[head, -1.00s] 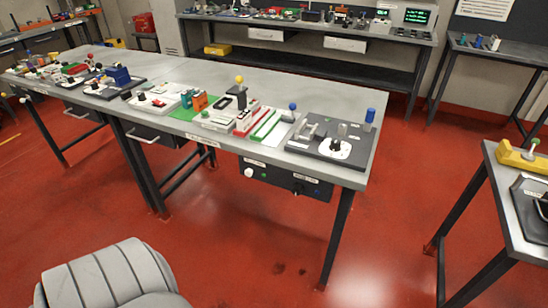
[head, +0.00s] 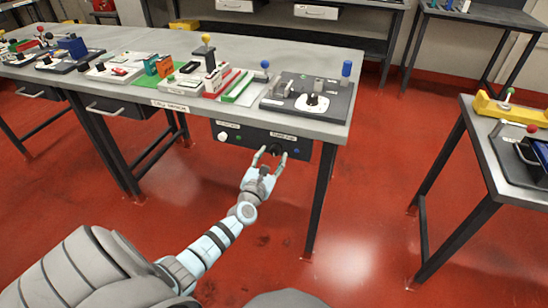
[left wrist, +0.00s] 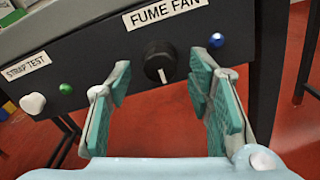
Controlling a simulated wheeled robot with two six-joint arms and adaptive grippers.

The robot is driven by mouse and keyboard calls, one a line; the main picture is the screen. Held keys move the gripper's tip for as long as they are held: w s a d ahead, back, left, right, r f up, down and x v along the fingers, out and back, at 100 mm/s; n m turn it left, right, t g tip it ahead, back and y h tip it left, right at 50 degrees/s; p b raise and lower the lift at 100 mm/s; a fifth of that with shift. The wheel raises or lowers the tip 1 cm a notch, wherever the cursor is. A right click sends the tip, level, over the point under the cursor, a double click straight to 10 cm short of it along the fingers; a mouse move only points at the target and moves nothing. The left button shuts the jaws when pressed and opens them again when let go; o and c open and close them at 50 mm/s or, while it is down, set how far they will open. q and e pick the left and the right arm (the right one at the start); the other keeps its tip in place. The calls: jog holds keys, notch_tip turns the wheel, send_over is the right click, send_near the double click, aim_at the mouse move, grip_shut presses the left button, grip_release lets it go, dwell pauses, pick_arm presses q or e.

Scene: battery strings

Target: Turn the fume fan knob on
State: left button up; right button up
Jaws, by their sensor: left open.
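The fume fan knob (left wrist: 159,62) is a round black knob with a white pointer line, under a "FUME FAN" label (left wrist: 165,11) on the dark panel (left wrist: 105,52). The line points downward, slightly right. In the head view the panel (head: 235,145) hangs under the front edge of the bench. My left gripper (head: 271,152) is open in front of the knob. In the left wrist view its fingers (left wrist: 162,85) stand left and right of the knob, apart from it. My right gripper is not in view.
A white knob (left wrist: 33,104) labelled "STRAP TEST" and a green button (left wrist: 66,88) sit left on the panel. A blue button (left wrist: 216,40) is right of the fume fan knob. The bench top (head: 330,118) is above. A table (head: 480,150) stands at the right.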

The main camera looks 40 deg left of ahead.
pick_arm(q)
jog(key=shift+x, duration=1.1)
grip_shut()
